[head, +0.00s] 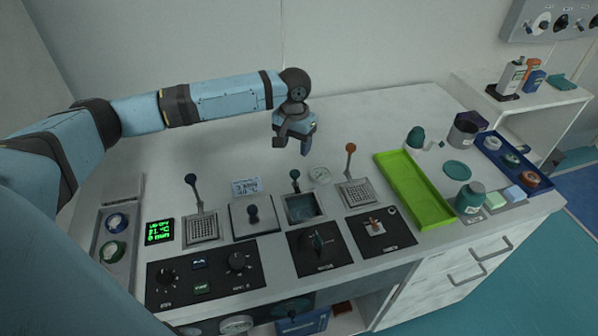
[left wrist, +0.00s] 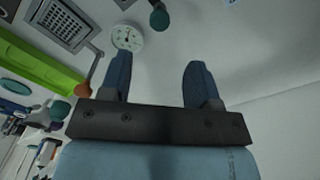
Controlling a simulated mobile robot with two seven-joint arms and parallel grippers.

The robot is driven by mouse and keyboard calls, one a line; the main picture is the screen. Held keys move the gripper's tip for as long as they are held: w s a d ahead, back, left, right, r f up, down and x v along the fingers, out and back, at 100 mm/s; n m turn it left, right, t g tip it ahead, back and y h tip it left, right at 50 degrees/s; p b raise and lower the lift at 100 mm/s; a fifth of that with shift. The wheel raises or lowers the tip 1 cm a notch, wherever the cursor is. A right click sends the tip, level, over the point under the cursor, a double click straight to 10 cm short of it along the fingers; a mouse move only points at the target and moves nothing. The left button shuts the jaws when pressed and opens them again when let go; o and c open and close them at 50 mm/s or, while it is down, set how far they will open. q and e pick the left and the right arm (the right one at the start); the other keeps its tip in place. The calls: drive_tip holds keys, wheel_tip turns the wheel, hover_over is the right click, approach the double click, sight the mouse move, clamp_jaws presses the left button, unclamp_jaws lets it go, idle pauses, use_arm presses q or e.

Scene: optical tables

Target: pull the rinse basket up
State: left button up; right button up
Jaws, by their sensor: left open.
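A square sunken basin (head: 304,209) with dark teal liquid sits in the worktop; I take it to hold the rinse basket, whose body I cannot make out. A teal knob (head: 295,174) on a short stalk rises at its back edge. A teal knob also shows at the top of the left wrist view (left wrist: 158,18). My left gripper (head: 293,148) is open and empty, above the worktop and behind the knob in the picture. In the left wrist view its two fingers (left wrist: 158,64) are apart with nothing between them. My right gripper is not in view.
A round gauge (head: 320,174) lies near the basin. A green tray (head: 412,188) is further right. The worktop behind is clear.

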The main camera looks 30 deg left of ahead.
sight(295, 172)
use_arm(q)
wheel_tip(295, 172, down, 11)
drive_tip(key=shift+f, duration=0.75)
